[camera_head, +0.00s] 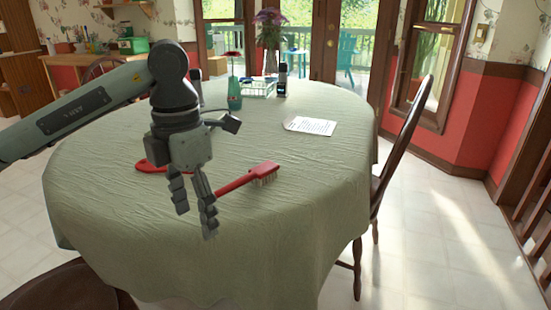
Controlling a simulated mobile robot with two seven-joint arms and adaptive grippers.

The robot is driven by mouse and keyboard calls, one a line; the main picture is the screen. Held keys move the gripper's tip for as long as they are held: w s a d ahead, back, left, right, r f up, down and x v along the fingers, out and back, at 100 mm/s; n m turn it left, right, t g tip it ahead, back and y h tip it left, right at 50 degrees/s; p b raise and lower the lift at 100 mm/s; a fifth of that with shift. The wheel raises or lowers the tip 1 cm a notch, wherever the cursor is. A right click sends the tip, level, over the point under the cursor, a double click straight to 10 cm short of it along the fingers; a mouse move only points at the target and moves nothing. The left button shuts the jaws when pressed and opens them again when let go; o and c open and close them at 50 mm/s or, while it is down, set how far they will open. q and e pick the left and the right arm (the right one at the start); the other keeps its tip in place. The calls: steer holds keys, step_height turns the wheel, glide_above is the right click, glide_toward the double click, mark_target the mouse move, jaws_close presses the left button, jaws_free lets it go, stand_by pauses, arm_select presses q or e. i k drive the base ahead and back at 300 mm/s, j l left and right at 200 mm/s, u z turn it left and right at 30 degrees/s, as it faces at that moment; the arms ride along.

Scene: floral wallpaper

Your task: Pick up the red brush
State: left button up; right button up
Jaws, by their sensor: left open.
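A red brush (247,179) with pale bristles lies on the green tablecloth near the middle of the table. Its handle points to the lower left and its bristle end to the right. My left gripper (194,221) points downward just left of the brush handle. Its fingers are apart and nothing shows between them. The handle's left end is close to the fingers; I cannot tell whether they touch. My right gripper does not show.
Another red object (151,167) lies behind my left gripper, partly hidden. A paper sheet (311,126), a green bottle (234,94), a wire basket (257,88), a dark bottle (282,79) and a flower vase (270,60) stand farther back. A wooden chair (403,135) is at the right.

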mark_target(261, 174)
steer(key=i+l, duration=0.25)
steer(key=i, duration=0.2)
steer(key=i+l, duration=0.2)
steer(key=i, duration=0.2)
